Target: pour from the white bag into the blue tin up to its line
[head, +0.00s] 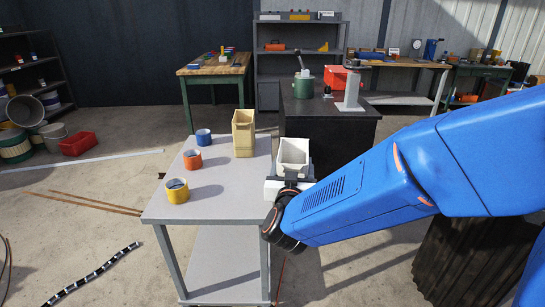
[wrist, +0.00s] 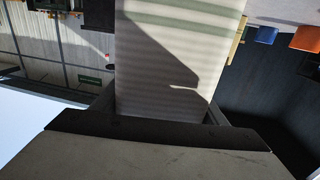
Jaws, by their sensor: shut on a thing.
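The white bag (head: 293,158) is open at the top and about upright, by the right edge of the grey table. My gripper (head: 291,181) is shut on its lower part. In the wrist view the white bag (wrist: 175,55) fills the middle between the dark fingers of my gripper (wrist: 160,112). The blue tin (head: 203,138) stands on the table's far left part, left of and apart from the bag. It also shows in the wrist view (wrist: 266,35), at the upper right. I cannot see the line in the tin or how full it is.
On the grey table (head: 225,205) stand an orange tin (head: 192,159), a yellow tin (head: 177,190) and a tall tan bag (head: 243,133). The tan bag is between the blue tin and the white bag. A black cabinet (head: 330,120) stands behind. The table's front part is clear.

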